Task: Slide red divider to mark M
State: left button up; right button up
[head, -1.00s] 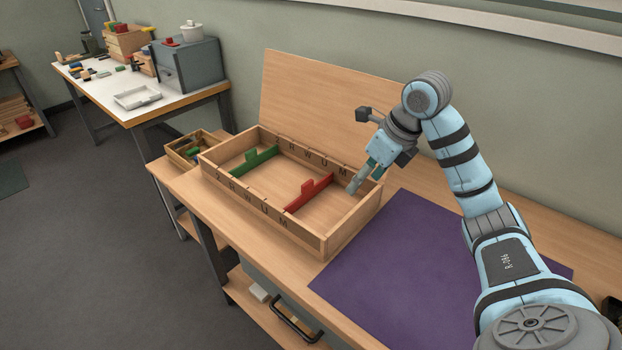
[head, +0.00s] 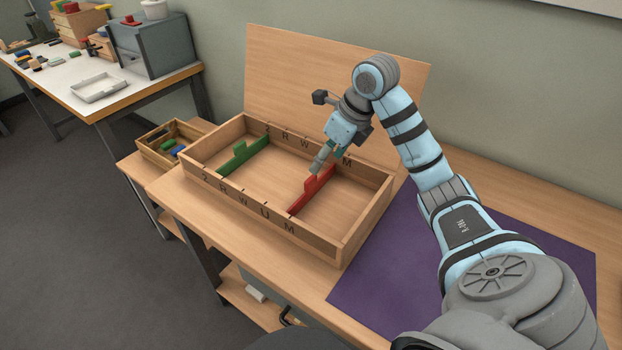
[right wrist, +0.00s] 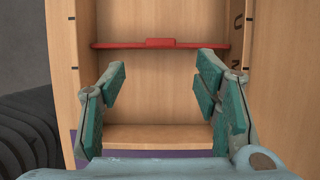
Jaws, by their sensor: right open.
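The red divider (head: 312,192) stands upright across the wooden tray (head: 345,249), right of the green divider (head: 245,158). Letters run along the tray's long walls, and the red divider appears to stand between marks U and M (head: 288,227). In the right wrist view the red divider (right wrist: 115,45) lies ahead, its raised tab centred between my fingers. My right gripper (head: 318,168) is open and empty, over the tray at the divider's far half, and hides part of it. It also shows in the right wrist view (right wrist: 158,82), with no visible contact. My left gripper is out of view.
A small bin with coloured pieces (head: 172,143) stands left of the tray. A purple mat (head: 375,290) lies to the right. A wooden backboard (head: 270,75) rises behind. The tray floor between the dividers is clear.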

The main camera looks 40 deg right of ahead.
aim_at(312, 178)
jog(key=b+x, duration=0.1)
jog(key=x, duration=0.8)
jog(key=shift+w+a+f, duration=0.1)
jog(key=shift+w, duration=0.15)
jog(key=shift+s, duration=0.1)
jog(key=shift+c, duration=0.2)
grip_shut()
